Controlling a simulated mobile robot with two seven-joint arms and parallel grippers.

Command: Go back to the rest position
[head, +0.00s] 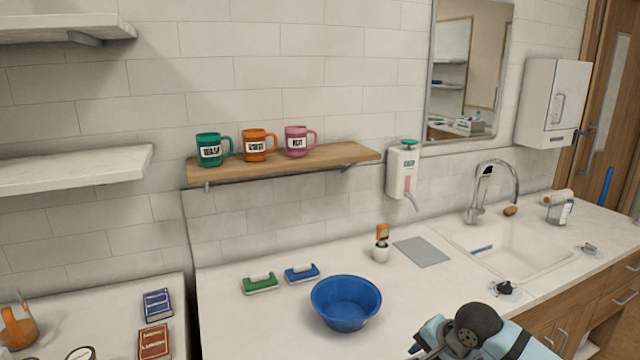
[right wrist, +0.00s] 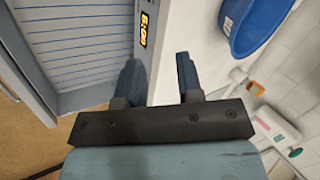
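My right arm (head: 475,330) enters the head view at the bottom, over the front of the counter and right of the blue bowl. In the right wrist view my right gripper (right wrist: 160,68) has its two fingers apart with nothing between them. The blue bowl (head: 346,303) stands on the counter, and it also shows in the right wrist view (right wrist: 252,22), clear of the fingers. My left gripper is in neither view.
The white counter (head: 235,315) also bears a green brush (head: 260,284), a blue brush (head: 302,273), a small white cup (head: 381,251) and a grey mat (head: 421,251). A sink (head: 515,245) is at right. Three mugs stand on a wooden shelf (head: 345,156). A digital display (right wrist: 147,29) is near the right fingers.

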